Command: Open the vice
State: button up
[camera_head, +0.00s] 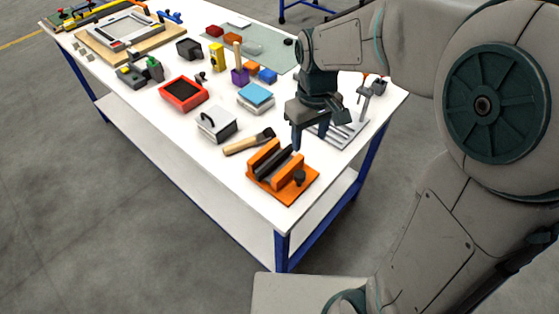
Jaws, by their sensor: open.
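The orange vice (284,173) sits near the front right corner of the white table. It has two orange jaws with a dark bar or gap between them, and a dark knob (299,177) on its right side. Whether the jaws grip something I cannot tell. My gripper (296,138) points down just behind the vice, above the table, apart from the knob. One finger shows clearly; the other is partly hidden by the gripper body. It is open, and nothing shows between the fingers.
A wooden-handled brush or hammer (245,143) lies left of the vice. A white box with a handle (216,124), a red tray (183,93) and blue-topped blocks (256,95) stand further left. A grey slotted plate (345,130) lies behind my gripper. The table's front edge is close to the vice.

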aim_at(300, 174)
jog(key=shift+n, duration=0.3)
jog(key=f, duration=0.4)
jog(key=a+f, duration=0.1)
jog(key=f, duration=0.4)
jog(key=f+p, duration=0.1)
jog(key=f, duration=0.4)
jog(key=shift+w+a, duration=0.1)
jog(key=shift+a, duration=0.05)
jog(key=c, duration=1)
